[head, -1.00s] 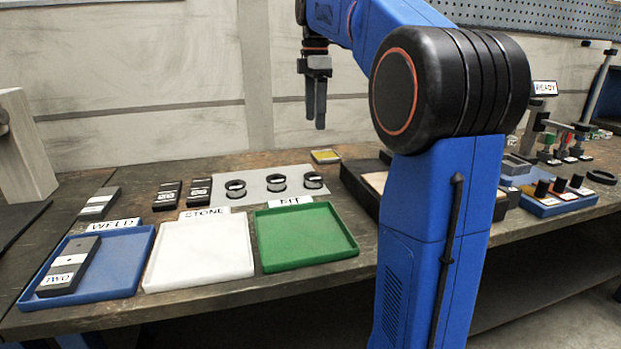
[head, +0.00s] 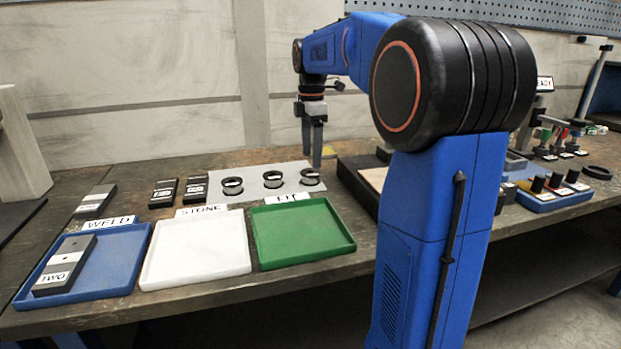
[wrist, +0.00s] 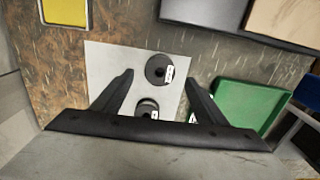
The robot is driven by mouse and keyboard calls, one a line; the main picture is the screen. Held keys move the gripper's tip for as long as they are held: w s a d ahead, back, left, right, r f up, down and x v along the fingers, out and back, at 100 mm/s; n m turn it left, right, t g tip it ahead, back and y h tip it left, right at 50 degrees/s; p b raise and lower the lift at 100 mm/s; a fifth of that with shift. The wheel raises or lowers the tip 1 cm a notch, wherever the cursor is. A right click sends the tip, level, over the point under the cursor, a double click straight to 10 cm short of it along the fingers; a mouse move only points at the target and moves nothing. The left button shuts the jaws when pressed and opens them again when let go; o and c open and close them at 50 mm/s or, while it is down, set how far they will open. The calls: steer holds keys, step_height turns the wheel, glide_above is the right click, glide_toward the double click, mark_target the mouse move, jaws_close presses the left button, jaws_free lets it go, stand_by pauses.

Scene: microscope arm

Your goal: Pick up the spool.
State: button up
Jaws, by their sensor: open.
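Three black ring-shaped spools with white labels sit in a row on a pale grey mat (head: 255,196): a left spool (head: 232,192), a middle spool (head: 273,185) and a right spool (head: 310,184). My gripper (head: 312,160) is open, pointing down, above the back right of the mat near the right spool. In the wrist view my gripper (wrist: 159,77) has its fingers spread and nothing between them touches them. One spool (wrist: 155,71) shows between the fingertips and another (wrist: 146,106) lies lower, partly hidden by the gripper body. Which head-view spools these are, I cannot tell.
In front of the mat stand a blue tray (head: 118,272) holding a dark block, a white tray (head: 195,255) and a green tray (head: 302,235). Dark blocks (head: 163,192) lie left of the mat. A black-edged box (head: 350,180) stands close on the right.

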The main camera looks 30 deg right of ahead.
mark_target(311, 177)
steer(key=shift+a+f, duration=0.1)
steer(key=shift+f, duration=2.5)
steer(key=c, duration=1.2)
